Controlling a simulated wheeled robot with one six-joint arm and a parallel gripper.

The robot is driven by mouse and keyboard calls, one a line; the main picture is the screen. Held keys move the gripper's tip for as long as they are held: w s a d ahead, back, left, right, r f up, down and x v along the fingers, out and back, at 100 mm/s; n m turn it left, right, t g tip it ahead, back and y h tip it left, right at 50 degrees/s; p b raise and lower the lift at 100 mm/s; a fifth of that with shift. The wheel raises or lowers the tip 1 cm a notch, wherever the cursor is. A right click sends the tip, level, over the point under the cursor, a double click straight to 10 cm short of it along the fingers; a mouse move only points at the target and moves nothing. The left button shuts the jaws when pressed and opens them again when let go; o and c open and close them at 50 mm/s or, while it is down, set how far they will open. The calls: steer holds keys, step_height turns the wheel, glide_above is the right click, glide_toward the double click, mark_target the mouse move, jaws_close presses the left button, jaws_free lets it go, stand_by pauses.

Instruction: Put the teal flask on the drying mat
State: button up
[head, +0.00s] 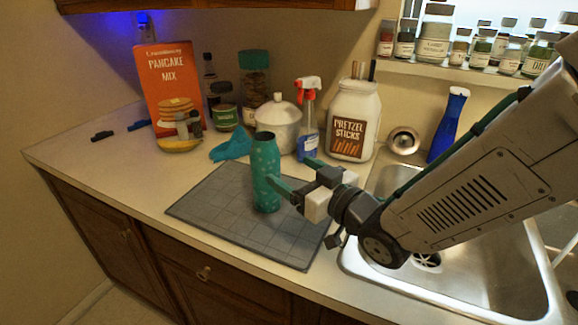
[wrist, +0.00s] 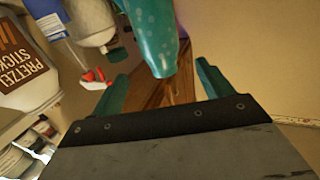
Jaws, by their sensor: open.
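The teal flask (head: 266,172), with pale dots and a dark open top, stands upright on the grey drying mat (head: 207,200). My gripper (head: 290,178) is at the flask's right side in the head view, with its teal fingers pointing at the flask. The fingers are open. In the wrist view the flask (wrist: 153,35) shows ahead between and beyond the two fingertips (wrist: 160,88). I cannot tell whether a finger touches it.
A teal cloth (head: 231,147), a white lidded pot (head: 278,124), a spray bottle (head: 308,120) and a pretzel jar (head: 353,120) stand behind the mat. The metal sink (head: 480,284) lies to the right. The mat's left and front parts are clear.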

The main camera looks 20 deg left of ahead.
steer(key=shift+s+d, duration=0.25)
steer(key=shift+d, duration=0.05)
steer(key=w+d+r+m+t+h, duration=0.1)
steer(key=w+d+m+h, duration=0.15)
steer(key=d, duration=0.25)
steer(key=w+d+m+t+h, duration=0.1)
steer(key=w+d+h, duration=0.25)
steer(key=d, duration=0.25)
steer(key=s+d+m+g+h, duration=0.3)
steer(key=d+h, duration=0.4)
steer(key=d, duration=0.9)
steer(key=s+d+m+g, duration=0.1)
steer(key=s+d+g, duration=0.1)
steer(key=s+d, duration=0.2)
steer(key=s+d+r+m+g+h, duration=0.1)
steer(key=s+d, duration=0.3)
steer(key=s, duration=0.7)
steer(key=s+d+m+g+h, duration=0.1)
steer(key=s+d+m+g, duration=0.2)
steer(key=s, duration=0.4)
steer(key=shift+s+d+r+g, duration=0.2)
steer(key=shift+d+r+g, duration=0.25)
steer(key=shift+d, duration=0.45)
steer(key=shift+f, duration=0.1)
